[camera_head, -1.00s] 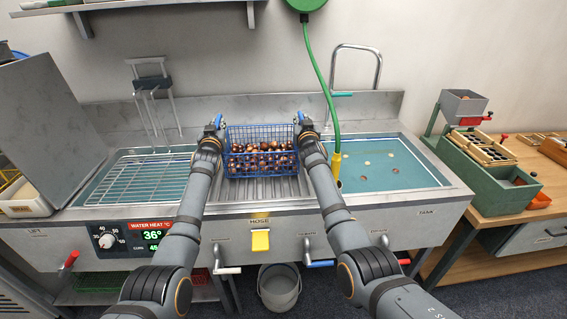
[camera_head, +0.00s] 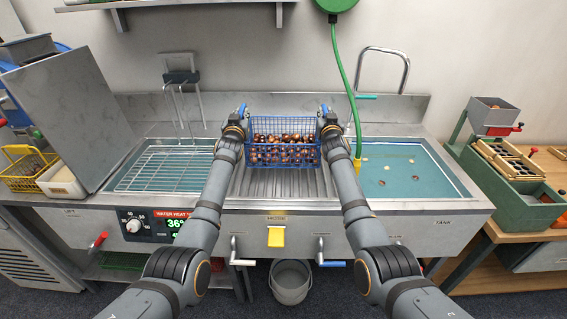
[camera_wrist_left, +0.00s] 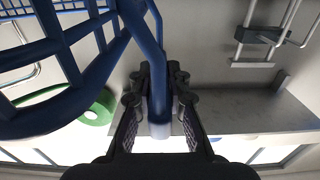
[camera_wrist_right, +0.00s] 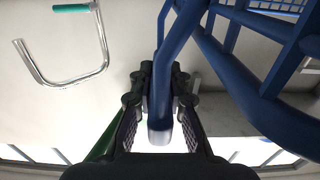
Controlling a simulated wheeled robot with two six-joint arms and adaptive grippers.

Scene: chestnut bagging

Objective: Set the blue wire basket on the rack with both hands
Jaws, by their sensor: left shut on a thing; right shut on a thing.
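The blue wire basket (camera_head: 283,158) holds many brown chestnuts and is over the ribbed drainboard in the middle of the sink unit. My left gripper (camera_head: 241,115) is shut on the basket's left handle, a blue bar that shows between its fingers in the left wrist view (camera_wrist_left: 158,100). My right gripper (camera_head: 325,115) is shut on the right handle, which shows between its fingers in the right wrist view (camera_wrist_right: 161,105). The basket looks level. The wire rack (camera_head: 166,167) lies over the water basin to the left of the basket.
A steel hanger frame (camera_head: 180,82) stands behind the rack. A tilted grey lid (camera_head: 62,110) is left of the rack. A green hose (camera_head: 345,90) hangs behind the right arm, by the right tank (camera_head: 440,170). The drainboard (camera_head: 283,184) front is clear.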

